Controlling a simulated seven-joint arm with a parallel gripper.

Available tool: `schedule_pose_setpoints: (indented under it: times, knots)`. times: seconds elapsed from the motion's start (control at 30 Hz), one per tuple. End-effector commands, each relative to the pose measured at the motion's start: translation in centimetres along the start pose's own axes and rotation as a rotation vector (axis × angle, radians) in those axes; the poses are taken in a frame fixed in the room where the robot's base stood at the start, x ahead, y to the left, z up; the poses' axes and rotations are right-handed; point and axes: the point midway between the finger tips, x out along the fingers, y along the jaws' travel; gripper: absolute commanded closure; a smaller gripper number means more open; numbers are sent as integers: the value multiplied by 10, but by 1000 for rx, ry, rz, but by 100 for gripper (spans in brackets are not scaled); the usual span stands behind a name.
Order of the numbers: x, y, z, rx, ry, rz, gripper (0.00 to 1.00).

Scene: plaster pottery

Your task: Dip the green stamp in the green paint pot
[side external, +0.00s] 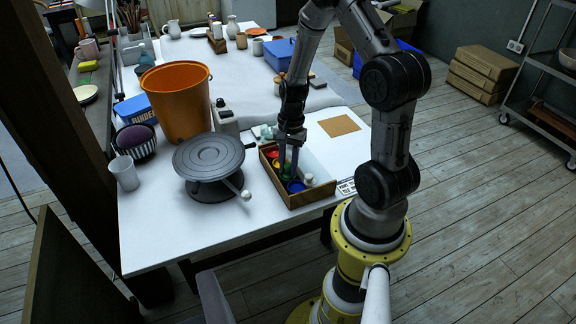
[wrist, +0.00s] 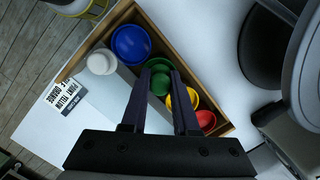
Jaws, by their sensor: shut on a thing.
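My gripper (side external: 288,171) points down over the wooden paint box. In the wrist view my gripper (wrist: 165,77) is shut on the green stamp, whose round green top (wrist: 160,84) shows between the fingertips. A green rim, which looks like the green paint pot (wrist: 157,65), shows just beyond the stamp, between the blue pot (wrist: 131,44) and the yellow pot (wrist: 183,99). The stamp covers most of it. I cannot tell whether the stamp's lower end touches paint. The red pot (wrist: 205,120) is at the end of the row.
The wooden box (side external: 294,202) also holds a white bottle (side external: 308,179), right beside the blue pot (side external: 295,186). A dark turntable (side external: 208,158) with a white-tipped stick stands to the left. An orange bucket (side external: 178,103) is behind it. The table's front left is clear.

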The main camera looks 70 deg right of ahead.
Motion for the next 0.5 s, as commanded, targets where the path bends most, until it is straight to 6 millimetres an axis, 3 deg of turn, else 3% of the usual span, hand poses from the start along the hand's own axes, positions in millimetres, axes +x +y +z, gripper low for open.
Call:
schedule_pose_setpoints:
  times: [0.5]
  knots:
    - [-38,0,5,-1,2,-2,100]
